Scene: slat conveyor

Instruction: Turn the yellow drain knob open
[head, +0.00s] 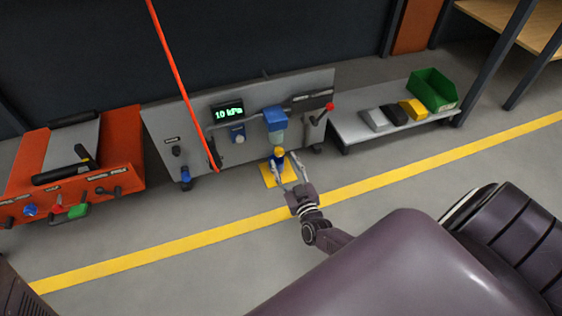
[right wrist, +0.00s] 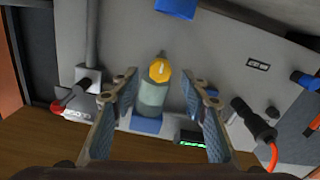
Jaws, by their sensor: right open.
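The yellow drain knob (head: 279,152) is at the bottom of a greenish, see-through bowl (head: 280,137) under a blue filter head (head: 276,118) on the grey panel. In the right wrist view the yellow knob (right wrist: 160,70) has a pale mark on it and lies between my two fingers. My right gripper (head: 284,160) is open, with a finger on each side of the knob. Gaps show between the knob and both fingers in the right wrist view (right wrist: 161,80). My left gripper is not in view.
A display (head: 228,112) reads 10 kPa. A red-tipped lever (head: 329,107) stands right of the filter. A yellow floor patch (head: 267,174) lies below it. A red cable (head: 175,75) hangs before the panel. A low bench (head: 349,128) is at right, an orange unit (head: 128,147) at left.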

